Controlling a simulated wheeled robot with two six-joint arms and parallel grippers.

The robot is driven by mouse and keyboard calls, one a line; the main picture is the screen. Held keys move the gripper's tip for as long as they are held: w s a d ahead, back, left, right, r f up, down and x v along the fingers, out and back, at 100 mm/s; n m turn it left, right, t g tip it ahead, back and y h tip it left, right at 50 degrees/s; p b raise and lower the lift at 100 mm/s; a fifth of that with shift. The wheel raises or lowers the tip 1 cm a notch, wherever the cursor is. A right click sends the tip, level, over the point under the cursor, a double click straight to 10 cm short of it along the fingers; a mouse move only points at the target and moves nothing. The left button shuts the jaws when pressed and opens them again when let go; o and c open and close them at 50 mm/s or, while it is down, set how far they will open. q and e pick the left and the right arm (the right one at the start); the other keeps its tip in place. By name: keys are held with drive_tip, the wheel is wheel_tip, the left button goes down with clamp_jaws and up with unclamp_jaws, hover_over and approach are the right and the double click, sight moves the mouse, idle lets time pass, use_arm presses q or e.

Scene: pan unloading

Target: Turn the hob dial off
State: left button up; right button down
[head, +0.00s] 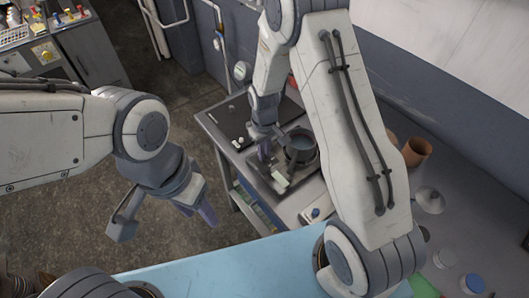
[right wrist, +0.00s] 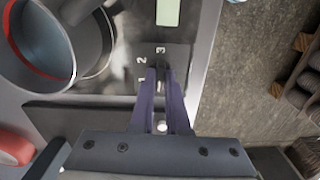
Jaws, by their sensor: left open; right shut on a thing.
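My right gripper (head: 265,153) reaches down at the hob's front. In the right wrist view its purple fingers (right wrist: 165,82) are shut on the hob dial (right wrist: 163,88), of which only a small part shows between them. The numbers 1, 2 and 3 are printed around it; the rest of the scale is hidden. The pan shows there too (right wrist: 35,45), with a red inner edge. My left gripper (head: 199,208) is open and empty over the floor, away from the counter.
A light blue surface (head: 220,264) is in front. A brown pot (head: 416,151) stands on the right. Open floor lies left of the counter.

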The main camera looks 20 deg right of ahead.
drive_tip(key=shift+n, duration=0.4)
drive_tip(key=c, duration=0.9)
unclamp_jaws()
wheel_tip(320, 180, up, 11)
drive_tip(key=b, duration=0.2)
drive_tip(key=shift+f, duration=0.2)
drive_tip(key=s+a+r+n+b, duration=0.1)
drive_tip(key=s+a+r, duration=0.25)
drive_tip(key=s, duration=0.25)
drive_tip(key=s+a+r+n+b, duration=0.1)
drive_tip(key=s+a+r, duration=0.1)
drive_tip(key=s+a, duration=0.4)
drive_tip(key=s+r+y, duration=0.1)
drive_tip(key=s, duration=1.2)
drive_tip(key=shift+d+r+n, duration=0.2)
drive_tip(key=shift+n, duration=0.1)
